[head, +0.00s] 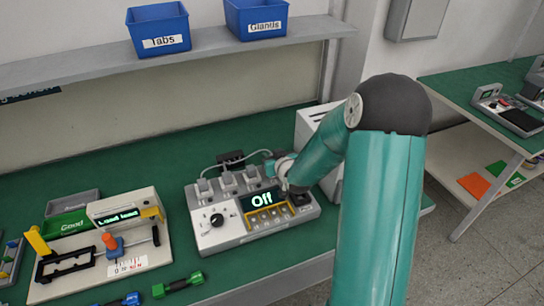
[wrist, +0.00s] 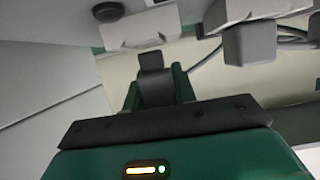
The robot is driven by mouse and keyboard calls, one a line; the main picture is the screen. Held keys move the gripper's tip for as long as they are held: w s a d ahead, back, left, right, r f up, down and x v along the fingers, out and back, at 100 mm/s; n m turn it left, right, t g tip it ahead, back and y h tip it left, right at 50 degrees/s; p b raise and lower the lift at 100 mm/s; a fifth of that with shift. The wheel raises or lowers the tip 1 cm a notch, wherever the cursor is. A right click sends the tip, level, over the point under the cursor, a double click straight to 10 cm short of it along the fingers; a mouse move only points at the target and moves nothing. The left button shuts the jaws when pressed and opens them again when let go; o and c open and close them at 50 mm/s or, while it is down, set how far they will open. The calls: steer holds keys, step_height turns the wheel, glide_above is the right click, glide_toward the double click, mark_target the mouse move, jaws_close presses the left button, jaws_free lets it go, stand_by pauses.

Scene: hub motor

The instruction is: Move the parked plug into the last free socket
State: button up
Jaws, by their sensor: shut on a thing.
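The grey power unit (head: 222,236) sits on the green bench in the head view. It carries a row of pale plugs (head: 228,181) along its back, a knob at Off and a display (head: 262,201) reading "Off". My gripper (head: 284,178) is over the unit's right part. In the wrist view my gripper (wrist: 155,88) is shut on a dark grey block, the plug (wrist: 151,62). Whether its far end touches the unit is hidden. Another grey plug (wrist: 249,45) shows at upper right.
A thin cable (head: 233,157) loops behind the plugs, by a black block (head: 231,161). A white box (head: 312,121) stands close behind my gripper. Blue bins sit on the shelf above.

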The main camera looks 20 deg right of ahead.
steer(key=shift+f, duration=0.35)
steer(key=o, duration=1.1)
steer(key=shift+c, duration=0.2)
steer(key=v, duration=1.4)
